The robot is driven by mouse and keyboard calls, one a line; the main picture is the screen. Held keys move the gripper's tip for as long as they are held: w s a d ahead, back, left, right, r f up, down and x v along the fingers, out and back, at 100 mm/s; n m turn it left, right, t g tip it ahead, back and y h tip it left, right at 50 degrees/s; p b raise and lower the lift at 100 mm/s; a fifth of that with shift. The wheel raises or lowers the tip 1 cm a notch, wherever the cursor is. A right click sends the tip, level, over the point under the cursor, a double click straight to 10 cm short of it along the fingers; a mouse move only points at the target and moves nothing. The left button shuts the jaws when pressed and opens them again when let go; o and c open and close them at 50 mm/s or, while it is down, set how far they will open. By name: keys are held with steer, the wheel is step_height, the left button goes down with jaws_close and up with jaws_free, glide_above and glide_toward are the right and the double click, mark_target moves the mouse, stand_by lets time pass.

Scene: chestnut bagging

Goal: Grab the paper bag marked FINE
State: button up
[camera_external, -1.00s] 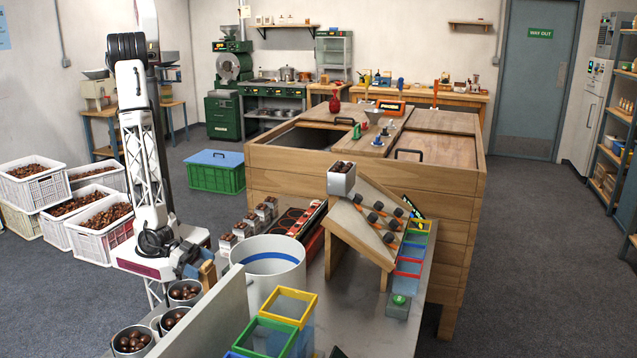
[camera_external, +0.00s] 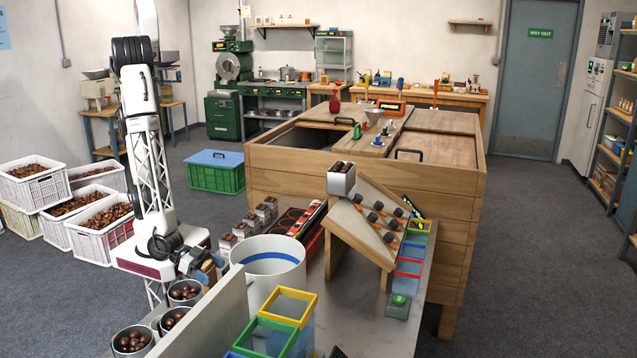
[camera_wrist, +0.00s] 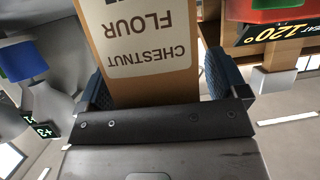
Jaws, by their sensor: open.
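A brown paper bag (camera_wrist: 187,88) with a white label fills the middle of the wrist view. The label reads CHESTNUT FLOUR, upside down in the picture; the word FINE is not visible, as the top edge cuts the label off. My gripper (camera_wrist: 155,82) is open, with one dark blue finger on each side of the bag. Whether the fingers touch it I cannot tell. In the external view my gripper (camera_external: 203,267) is low at the table's left end, where a small brown part of the bag (camera_external: 208,277) shows; its label is hidden there.
Metal bowls of chestnuts (camera_external: 131,341) stand in front of my gripper. A white bucket (camera_external: 268,265) and small filled boxes (camera_external: 228,242) are to its right. A pale upright panel (camera_external: 215,325) runs along the table. A 120° display (camera_wrist: 275,32) shows in the wrist view.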

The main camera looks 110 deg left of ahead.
steer(key=shift+c, duration=0.3)
steer(key=c, duration=1)
steer(key=shift+r, duration=0.1)
steer(key=shift+r, duration=4.95)
